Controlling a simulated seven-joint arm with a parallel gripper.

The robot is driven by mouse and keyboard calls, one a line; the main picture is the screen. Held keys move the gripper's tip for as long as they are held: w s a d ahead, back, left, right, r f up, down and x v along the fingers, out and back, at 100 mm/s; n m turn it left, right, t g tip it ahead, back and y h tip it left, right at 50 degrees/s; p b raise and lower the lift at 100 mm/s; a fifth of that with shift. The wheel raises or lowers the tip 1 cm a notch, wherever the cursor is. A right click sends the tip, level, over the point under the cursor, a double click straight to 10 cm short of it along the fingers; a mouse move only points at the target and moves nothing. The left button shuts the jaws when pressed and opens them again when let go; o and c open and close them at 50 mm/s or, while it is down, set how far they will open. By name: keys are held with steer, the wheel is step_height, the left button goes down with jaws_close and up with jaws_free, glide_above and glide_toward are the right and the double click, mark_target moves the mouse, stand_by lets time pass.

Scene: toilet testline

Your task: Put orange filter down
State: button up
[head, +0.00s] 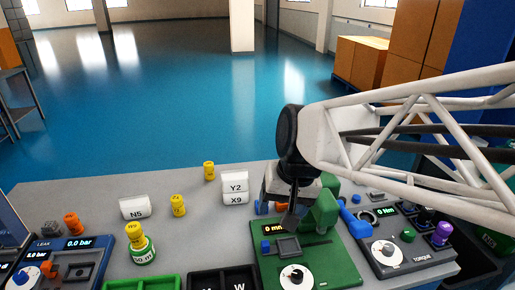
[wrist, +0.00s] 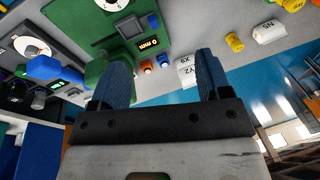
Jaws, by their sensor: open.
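Several small orange parts show, and I cannot tell for sure which is the orange filter. One orange part (head: 281,206) is mostly hidden behind my gripper at the back edge of the green device (head: 325,262). In the wrist view an orange part (wrist: 147,66) sits beside a small blue part (wrist: 163,60), seen between the fingers. My gripper (head: 279,203) is open, with nothing seen held between its blue fingertips (wrist: 163,72). It hangs over the back of the green device.
A white N5 block (head: 134,208) and yellow cylinders (head: 178,205) stand further left. The TORQUE device (head: 405,245) is on the right. Green and black trays (head: 222,280) lie at the front. The back-left tabletop is clear.

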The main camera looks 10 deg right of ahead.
steer(key=s+d+n+t+h, duration=0.1)
steer(key=s+d+h, duration=0.1)
steer(key=s+d, duration=0.3)
steer(key=shift+s+d+f+n, duration=0.3)
steer(key=shift+s+d+f, duration=0.1)
steer(key=shift+s, duration=0.7)
stand_by(0.4)
